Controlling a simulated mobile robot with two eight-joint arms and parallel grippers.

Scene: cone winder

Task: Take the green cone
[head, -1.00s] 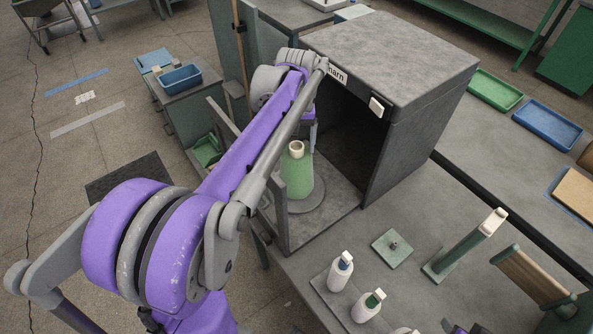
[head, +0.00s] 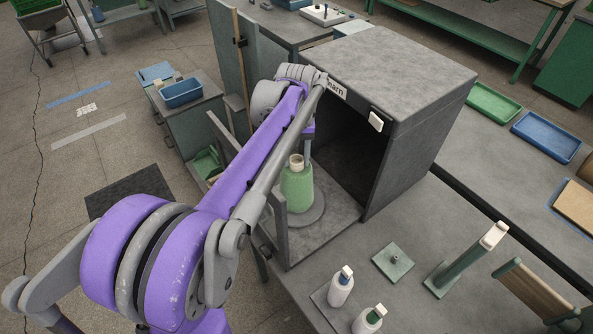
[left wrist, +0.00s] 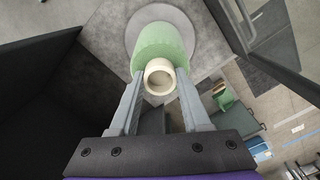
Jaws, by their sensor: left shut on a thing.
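The green cone (head: 296,190) stands upright on a round grey disc (head: 312,215) at the open front of a grey box (head: 405,80). Its cream top sticks up from the green yarn. In the left wrist view the green cone (left wrist: 163,45) lies between the two fingers of my left gripper (left wrist: 161,88), which is shut on it near the cream top. In the head view my left arm reaches over to the cone, and the fingers are mostly hidden. My right gripper is not in view.
The box's open door (head: 275,215) stands left of the cone, and the box wall is close on its right. Two white bottles (head: 341,287) (head: 369,320) stand on the bench in front. A green plate with a peg (head: 393,260) lies beyond them.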

